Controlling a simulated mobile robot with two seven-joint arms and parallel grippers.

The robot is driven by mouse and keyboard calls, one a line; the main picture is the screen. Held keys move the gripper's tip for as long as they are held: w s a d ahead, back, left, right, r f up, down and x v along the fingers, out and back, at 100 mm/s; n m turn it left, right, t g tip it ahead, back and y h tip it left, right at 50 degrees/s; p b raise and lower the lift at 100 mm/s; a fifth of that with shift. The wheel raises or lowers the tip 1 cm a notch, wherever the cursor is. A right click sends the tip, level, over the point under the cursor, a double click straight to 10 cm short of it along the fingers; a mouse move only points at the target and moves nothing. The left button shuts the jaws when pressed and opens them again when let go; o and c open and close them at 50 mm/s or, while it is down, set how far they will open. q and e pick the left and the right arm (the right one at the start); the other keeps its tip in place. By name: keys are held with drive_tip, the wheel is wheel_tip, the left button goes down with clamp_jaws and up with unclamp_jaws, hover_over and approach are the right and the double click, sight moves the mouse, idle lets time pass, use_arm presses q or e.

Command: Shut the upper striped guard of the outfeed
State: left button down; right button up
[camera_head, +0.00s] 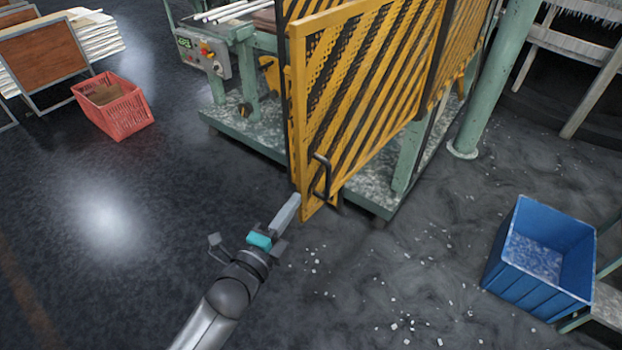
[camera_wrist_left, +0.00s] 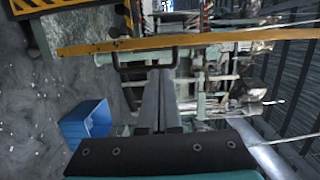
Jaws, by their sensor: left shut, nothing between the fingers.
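The striped guard (camera_head: 350,95) is a yellow panel with black diagonal stripes, standing upright at the machine. Its free edge points toward me, and a black bar handle (camera_head: 322,178) sits low near that edge. In the left wrist view the guard shows nearly edge-on as a yellow strip (camera_wrist_left: 215,38), with the handle (camera_wrist_left: 145,47) below it. My left gripper (camera_head: 291,206) is shut and empty. Its fingertips are close to the guard's lower edge corner, left of the handle in the head view; I cannot tell whether they touch. My right gripper is out of view.
Another striped panel (camera_head: 463,40) adjoins on the right, near a green post (camera_head: 497,75). A blue crate (camera_head: 540,258) stands on the floor at right, and a red basket (camera_head: 113,105) at upper left. Small white fragments litter the floor. The floor left of my arm is clear.

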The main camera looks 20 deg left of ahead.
sight(313, 172)
use_arm(q)
drive_tip(key=w, duration=0.3)
drive_tip(key=w+d, duration=0.1)
drive_tip(key=w, duration=0.6)
drive_tip(key=shift+w+d+r, duration=0.1)
drive_tip(key=shift+d, duration=0.25)
drive_tip(key=shift+a, duration=0.1)
